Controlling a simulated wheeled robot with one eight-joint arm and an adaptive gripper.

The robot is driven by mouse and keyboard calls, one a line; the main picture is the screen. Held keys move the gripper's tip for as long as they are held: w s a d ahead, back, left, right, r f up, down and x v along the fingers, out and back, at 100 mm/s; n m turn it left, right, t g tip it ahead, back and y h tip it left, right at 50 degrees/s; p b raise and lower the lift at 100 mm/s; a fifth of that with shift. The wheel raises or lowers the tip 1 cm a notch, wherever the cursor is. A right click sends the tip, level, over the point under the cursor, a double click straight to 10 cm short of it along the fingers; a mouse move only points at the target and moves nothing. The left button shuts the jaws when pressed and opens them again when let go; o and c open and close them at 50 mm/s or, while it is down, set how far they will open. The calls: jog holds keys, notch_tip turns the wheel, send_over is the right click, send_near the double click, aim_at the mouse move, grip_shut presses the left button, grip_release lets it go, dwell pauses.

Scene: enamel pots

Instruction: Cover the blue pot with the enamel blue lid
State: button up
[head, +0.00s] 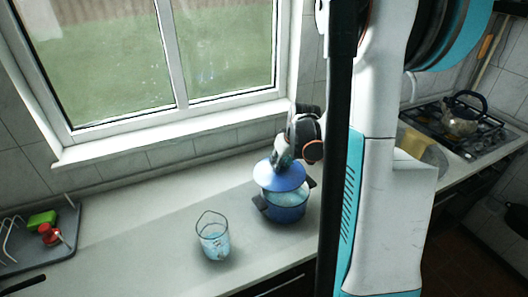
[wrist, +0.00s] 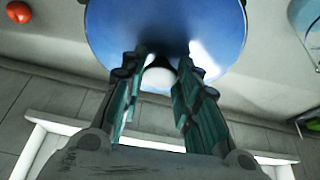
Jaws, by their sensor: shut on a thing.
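The blue enamel lid (head: 280,176) is held by my gripper (head: 283,158) just above the blue pot (head: 288,208) in the head view. The lid looks tilted, and pale pot interior shows below its edge. In the wrist view the lid (wrist: 165,30) fills the upper middle, with its white knob (wrist: 158,78) between the fingers of my gripper (wrist: 160,75). The pot has dark handles and stands on the counter.
A dish rack (head: 38,240) with a green sponge (head: 42,219) is at far left. A kettle (head: 462,117) sits on the stove at right. A red round thing (wrist: 19,13) shows in the wrist view.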

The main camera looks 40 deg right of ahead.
aim_at(290, 173)
jog(key=shift+s+d, duration=0.75)
jog(key=shift+s, duration=0.35)
jog(key=shift+f, duration=0.1)
jog(key=shift+f+b, duration=2.7)
jog(key=shift+f, duration=0.15)
jog(key=shift+f+b, duration=0.45)
jog(key=shift+b, duration=0.1)
jog(key=o, duration=1.1)
jog(key=shift+o, duration=0.2)
jog(key=shift+r, duration=0.1)
